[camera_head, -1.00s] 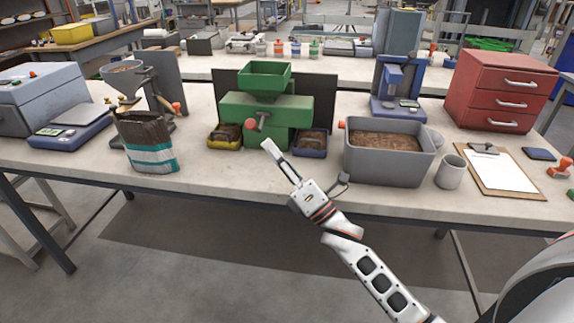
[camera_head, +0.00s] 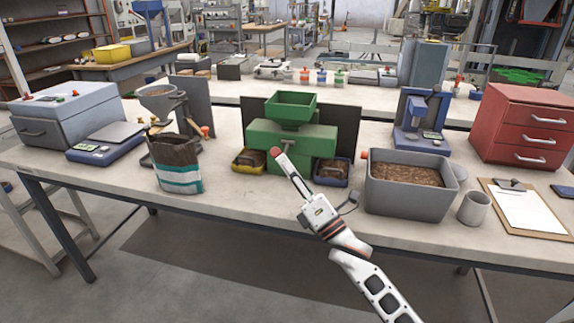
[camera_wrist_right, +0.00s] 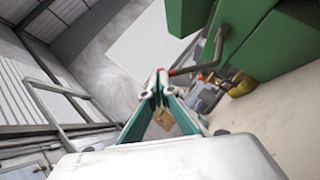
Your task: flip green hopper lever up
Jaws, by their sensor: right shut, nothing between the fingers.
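The green hopper machine (camera_head: 318,138) stands on the table, its square funnel on top. Its grey lever (camera_head: 261,148) is on the front face. In the right wrist view the lever (camera_wrist_right: 218,46) is a bent grey rod running to a reddish end (camera_wrist_right: 184,71) beside my fingertips. My right gripper (camera_head: 279,157) is shut and empty, with its tips in front of the machine at the lever. The tips (camera_wrist_right: 157,76) also show in the right wrist view. The knob is largely hidden in the head view, and I cannot tell whether the fingers touch it. My left gripper is out of view.
A yellow tray (camera_head: 240,167) and a blue tray (camera_head: 330,181) sit at the machine's foot. A grey bin of pellets (camera_head: 408,200) stands to the right, and an open bag (camera_head: 178,180) to the left. The table front between them is clear.

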